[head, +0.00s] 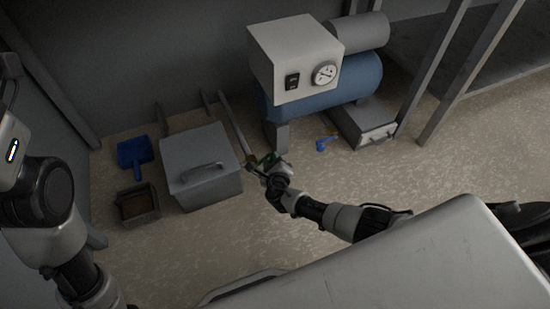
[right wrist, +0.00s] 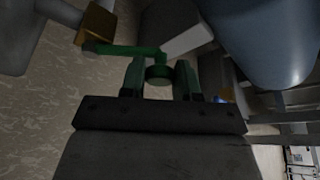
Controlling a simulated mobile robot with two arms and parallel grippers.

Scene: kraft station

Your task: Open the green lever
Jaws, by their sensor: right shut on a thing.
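The green lever (right wrist: 125,50) shows in the right wrist view as a thin bar running from a brass-coloured fitting (right wrist: 98,22) to a round green knob end. It is a small green patch in the head view (head: 270,157), low by the left end of the compressor. My right gripper (head: 266,164) is at the lever, and its two fingers (right wrist: 162,72) stand on either side of the knob end, shut on it. The fingers partly hide the lever. My left arm is at the left edge of the head view, but its gripper is out of view.
A compressor with a blue tank (head: 345,87) and a white gauge box (head: 296,60) stands behind the lever. A grey lidded box (head: 204,178), an open bin (head: 137,192) and a blue dustpan (head: 135,153) are left.

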